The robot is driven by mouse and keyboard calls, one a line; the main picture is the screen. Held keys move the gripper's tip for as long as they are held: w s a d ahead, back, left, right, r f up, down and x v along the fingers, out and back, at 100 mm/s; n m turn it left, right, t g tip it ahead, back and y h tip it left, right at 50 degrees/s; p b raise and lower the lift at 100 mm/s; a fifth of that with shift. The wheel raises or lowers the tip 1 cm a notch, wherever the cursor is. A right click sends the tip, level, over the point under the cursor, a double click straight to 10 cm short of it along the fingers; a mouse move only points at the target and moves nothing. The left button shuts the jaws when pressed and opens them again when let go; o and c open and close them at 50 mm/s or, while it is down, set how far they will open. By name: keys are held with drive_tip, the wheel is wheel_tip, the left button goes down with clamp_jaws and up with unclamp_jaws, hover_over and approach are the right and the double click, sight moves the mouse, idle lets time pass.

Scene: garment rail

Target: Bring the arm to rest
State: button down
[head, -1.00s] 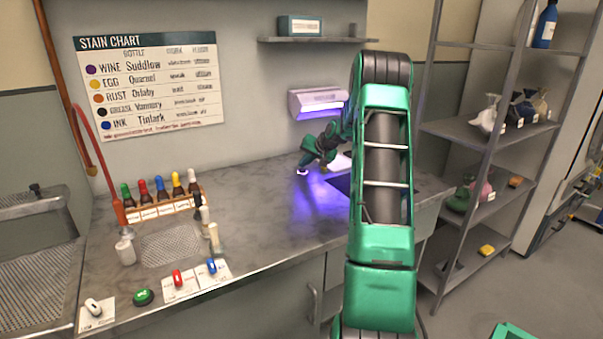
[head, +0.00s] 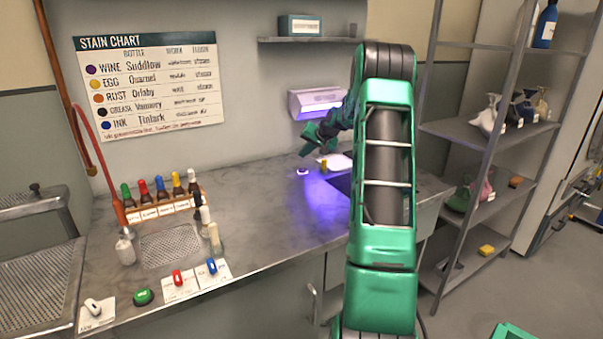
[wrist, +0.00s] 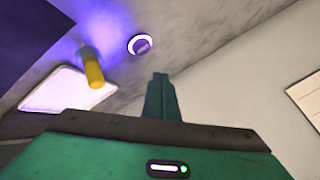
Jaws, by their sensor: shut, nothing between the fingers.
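My green arm rises in front of the counter in the head view. My gripper (head: 309,142) is above the back of the counter (head: 270,208), just under the lit purple lamp (head: 317,102). In the wrist view my gripper (wrist: 160,78) shows its fingers together, with nothing between them. A small yellow-capped thing (head: 323,164) stands on the counter below it, apart from the fingers; it also shows in the wrist view (wrist: 93,70). A round white-ringed purple button or light (head: 302,171) is beside it, also in the wrist view (wrist: 140,44).
A white tray (wrist: 66,90) lies near the yellow-capped thing. A rack of several dark bottles (head: 160,208) stands at the left, by a metal grate (head: 170,247). Metal shelves (head: 480,135) with bags stand at the right. A wall shelf (head: 315,40) is above the lamp.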

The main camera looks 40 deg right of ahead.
drive_tip(key=shift+r, duration=0.6)
drive_tip(key=shift+a, duration=0.1)
drive_tip(key=s+a+r+n+g, duration=0.1)
drive_tip(key=s+a+r+g, duration=0.15)
drive_tip(key=s+a, duration=0.7)
drive_tip(key=s+a+r+n+g, duration=0.2)
drive_tip(key=s+a+g, duration=0.1)
drive_tip(key=s+a, duration=0.65)
drive_tip(key=s+a+f+g, duration=0.1)
drive_tip(key=s+a, duration=0.5)
drive_tip(key=s, duration=0.3)
drive_tip(key=s+a+f+g+y, duration=0.1)
drive_tip(key=s+a+f, duration=0.1)
drive_tip(key=s+a, duration=0.4)
drive_tip(key=s+a+f+n+g, duration=0.1)
drive_tip(key=s+a, duration=0.4)
drive_tip(key=s, duration=0.7)
drive_tip(key=shift+s+a+f+g, duration=0.2)
drive_tip(key=shift+s+a+g, duration=0.15)
drive_tip(key=shift+s+a, duration=0.05)
